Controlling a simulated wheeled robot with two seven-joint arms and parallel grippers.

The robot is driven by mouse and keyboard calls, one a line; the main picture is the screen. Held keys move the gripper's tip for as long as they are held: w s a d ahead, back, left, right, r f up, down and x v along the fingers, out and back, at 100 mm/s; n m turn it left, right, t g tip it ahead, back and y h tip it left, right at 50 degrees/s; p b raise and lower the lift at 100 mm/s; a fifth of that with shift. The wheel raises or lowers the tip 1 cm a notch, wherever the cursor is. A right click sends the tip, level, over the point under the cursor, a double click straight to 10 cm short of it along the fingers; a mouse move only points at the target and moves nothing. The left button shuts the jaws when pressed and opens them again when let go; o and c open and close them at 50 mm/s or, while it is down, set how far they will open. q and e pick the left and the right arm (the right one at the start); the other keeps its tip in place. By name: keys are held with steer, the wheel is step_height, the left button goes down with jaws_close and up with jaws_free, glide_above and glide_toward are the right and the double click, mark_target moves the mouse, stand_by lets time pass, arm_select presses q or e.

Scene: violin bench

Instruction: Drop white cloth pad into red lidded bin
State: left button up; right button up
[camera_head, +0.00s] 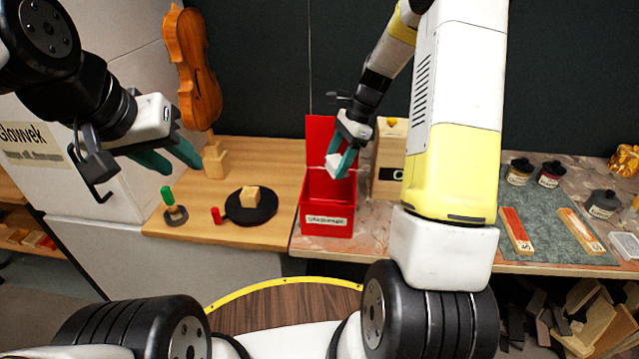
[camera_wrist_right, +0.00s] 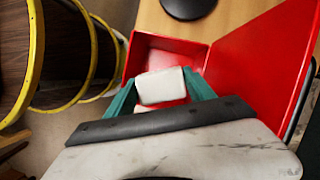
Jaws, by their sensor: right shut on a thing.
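The red lidded bin (camera_head: 327,218) stands on the bench at the middle of the head view, its lid (camera_head: 320,141) raised at the back. In the right wrist view the bin's inside (camera_wrist_right: 165,60) shows below the gripper. My right gripper (camera_head: 341,164) is shut on the white cloth pad (camera_head: 334,161) and holds it over the bin's open top. The pad (camera_wrist_right: 160,87) sits between the green fingers in the right wrist view. Another pale patch shows just below it, partly hidden. My left gripper (camera_head: 176,161) is open and empty above the bench's left side.
A violin (camera_head: 192,70) stands upright at the back left. A black disc (camera_head: 251,213) with a wooden block, a green-handled tool (camera_head: 170,204) and a small red piece (camera_head: 216,215) lie left of the bin. A wooden box (camera_head: 388,160) stands right behind it. Jars and a mat (camera_head: 545,232) are right.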

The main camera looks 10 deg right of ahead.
steer(key=shift+f, duration=2.8)
steer(key=o, duration=1.5)
steer(key=shift+r, duration=0.1)
